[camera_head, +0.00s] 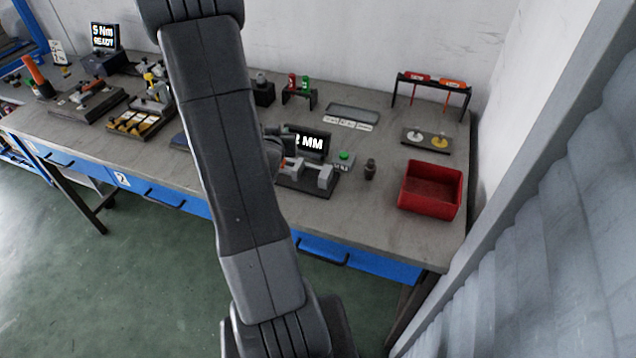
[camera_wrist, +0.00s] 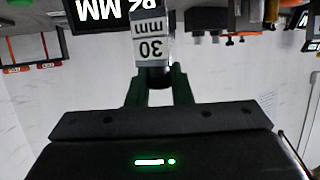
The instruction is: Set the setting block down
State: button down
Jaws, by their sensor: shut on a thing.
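The setting block (camera_wrist: 150,28) is a light grey block marked "30 mm", upside down in the wrist view. My gripper (camera_wrist: 157,74) is shut on it, with its green fingers either side of a dark round part below the label. In the head view my arm covers most of the gripper and the block is not clearly seen. A measuring fixture (camera_head: 323,178) with grey blocks on a dark base stands just right of my arm.
A display reading "MM" (camera_head: 310,142) stands behind the fixture, with a green button box (camera_head: 344,160) and a small dark peg (camera_head: 369,170) to its right. A red bin (camera_head: 405,188) is at the front right. A labelled recessed plate (camera_head: 352,112) lies further back. Bare bench lies around the peg.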

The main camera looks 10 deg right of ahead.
jog(key=s+d+r+m+g+h+b, duration=0.2)
jog(key=s+d+m+g+h+b, duration=0.3)
jog(key=d, duration=0.3)
jog(key=shift+m+t+h, duration=0.3)
jog(key=shift+t+h, duration=0.1)
jog(key=shift+t, duration=0.3)
jog(key=f+b, duration=0.1)
jog(key=f, duration=0.3)
jog(key=f+b, duration=0.1)
jog(key=f, duration=0.3)
jog(key=shift+a+f, duration=0.2)
jog(key=shift+f, duration=0.2)
jog(key=shift+b, duration=0.3)
jog(key=shift+f, duration=0.2)
jog(key=c, duration=1.3)
grip_release()
jog(key=shift+r, duration=0.1)
